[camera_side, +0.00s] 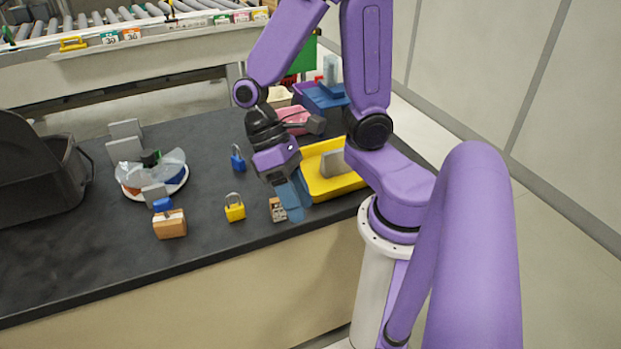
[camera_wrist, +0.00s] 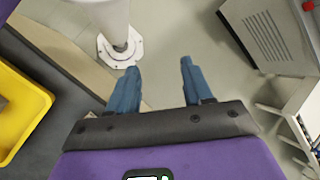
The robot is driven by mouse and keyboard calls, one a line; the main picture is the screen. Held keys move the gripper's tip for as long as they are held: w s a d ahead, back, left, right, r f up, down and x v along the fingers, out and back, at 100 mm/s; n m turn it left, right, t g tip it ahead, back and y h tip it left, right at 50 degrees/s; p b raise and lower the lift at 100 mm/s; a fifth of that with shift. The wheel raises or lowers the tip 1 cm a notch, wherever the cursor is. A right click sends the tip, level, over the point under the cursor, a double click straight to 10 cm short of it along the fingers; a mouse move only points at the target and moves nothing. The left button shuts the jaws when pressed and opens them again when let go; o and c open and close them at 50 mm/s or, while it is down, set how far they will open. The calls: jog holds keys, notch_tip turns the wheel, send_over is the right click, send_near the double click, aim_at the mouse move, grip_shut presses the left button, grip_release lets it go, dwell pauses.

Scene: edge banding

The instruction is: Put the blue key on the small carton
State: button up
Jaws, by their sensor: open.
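A small brown carton (camera_side: 170,224) stands near the front edge of the dark bench in the side view. A small blue piece (camera_side: 162,205) shows at its top; it may be the blue key, but it is too small to tell, and whether it rests on the carton or stands behind it is unclear. My gripper (camera_side: 291,201) points down near the bench's front edge, well to the right of the carton. In the wrist view, its blue fingers (camera_wrist: 157,80) are apart with nothing between them. Neither the carton nor a key shows in the wrist view.
A yellow padlock (camera_side: 235,208) and blue padlock (camera_side: 238,160) stand between carton and gripper. A small box (camera_side: 277,209) is beside the fingers. A yellow tray (camera_side: 335,185) lies right. A plate with clear wrap (camera_side: 152,172) and a black bin (camera_side: 38,175) are left.

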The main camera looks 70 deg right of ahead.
jog(key=r+n+t, duration=0.1)
jog(key=n+t, duration=0.1)
jog(key=n, duration=0.1)
jog(key=s+d+r+n+t+h, duration=0.1)
jog(key=n+t, duration=0.1)
jog(key=n, duration=0.1)
jog(key=d+r+n+t+h, duration=0.1)
jog(key=n+t, duration=0.1)
jog(key=n, duration=0.2)
jog(key=shift+s+r, duration=0.2)
jog(key=shift+s, duration=0.15)
